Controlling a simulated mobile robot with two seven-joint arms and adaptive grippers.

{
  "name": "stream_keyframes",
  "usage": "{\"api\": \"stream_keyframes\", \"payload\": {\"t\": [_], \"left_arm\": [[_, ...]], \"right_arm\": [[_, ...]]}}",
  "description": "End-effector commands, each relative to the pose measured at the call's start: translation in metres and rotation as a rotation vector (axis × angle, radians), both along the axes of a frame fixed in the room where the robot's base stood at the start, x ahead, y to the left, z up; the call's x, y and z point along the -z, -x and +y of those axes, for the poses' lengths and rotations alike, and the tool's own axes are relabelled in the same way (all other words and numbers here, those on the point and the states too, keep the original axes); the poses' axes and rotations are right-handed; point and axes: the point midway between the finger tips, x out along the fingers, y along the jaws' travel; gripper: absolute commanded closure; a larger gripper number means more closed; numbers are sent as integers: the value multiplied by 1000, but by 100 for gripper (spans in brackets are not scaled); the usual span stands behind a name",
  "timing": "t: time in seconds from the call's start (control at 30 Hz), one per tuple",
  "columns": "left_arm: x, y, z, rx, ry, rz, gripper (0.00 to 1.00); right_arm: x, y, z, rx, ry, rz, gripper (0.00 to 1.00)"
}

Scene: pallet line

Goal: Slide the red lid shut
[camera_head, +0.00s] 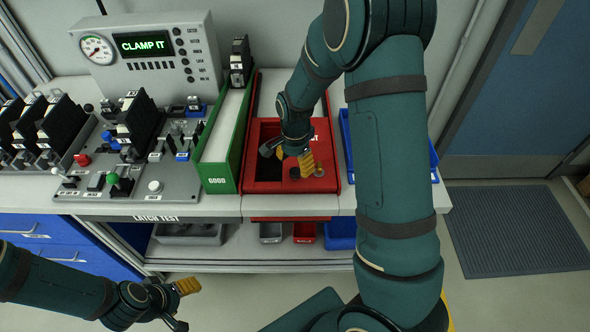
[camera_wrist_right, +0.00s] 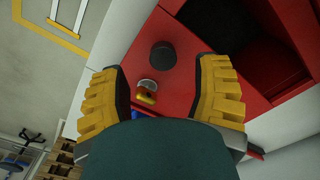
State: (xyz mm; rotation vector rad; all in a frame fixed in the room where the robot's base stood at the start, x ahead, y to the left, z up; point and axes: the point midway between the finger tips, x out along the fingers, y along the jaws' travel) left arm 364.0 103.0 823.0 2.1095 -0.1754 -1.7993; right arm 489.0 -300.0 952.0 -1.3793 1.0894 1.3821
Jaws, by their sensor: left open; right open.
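The red box (camera_head: 262,186) stands on the bench, right of the green tray. Its dark opening (camera_head: 268,134) shows on the left side and again in the right wrist view (camera_wrist_right: 222,22). The red lid surface (camera_wrist_right: 185,75) carries a round black knob (camera_wrist_right: 162,55) and a silver round fitting (camera_wrist_right: 147,87). The knob (camera_head: 295,173) also shows in the head view. My right gripper (camera_head: 290,158) is open and empty over the box; its yellow fingers (camera_wrist_right: 160,92) straddle the view of the lid. Its arm hides part of the box. My left gripper (camera_head: 184,304) is open and empty, low in front of the bench.
The green tray (camera_head: 219,172) stands left of the box, and a blue bin (camera_head: 430,158) stands to its right, partly behind my arm. The latch test fixture (camera_head: 140,180) and the gauge panel (camera_head: 150,48) fill the left. Shelf bins (camera_head: 270,232) sit below the bench.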

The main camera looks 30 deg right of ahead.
Motion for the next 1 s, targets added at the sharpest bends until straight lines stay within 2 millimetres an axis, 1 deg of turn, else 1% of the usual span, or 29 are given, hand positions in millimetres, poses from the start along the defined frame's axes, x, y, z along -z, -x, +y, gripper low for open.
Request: {"api": "stream_keyframes", "payload": {"t": [0.03,0.2,0.3,0.4,0.6,1.0], "left_arm": [[0,0,0,0,0,0,37],[0,0,0,0,0,0,37],[0,0,0,0,0,0,37],[0,0,0,0,0,0,37],[0,0,0,0,0,0,37],[0,0,0,0,0,0,37]], "right_arm": [[-13,-1,1,-2,0,-6,37],[-46,-1,1,-1,-1,-4,37],[-61,0,1,-1,0,-2,37],[-71,0,1,-1,-1,-2,37],[-79,0,0,0,-1,2,37],[-79,0,1,0,-1,2,37]]}}
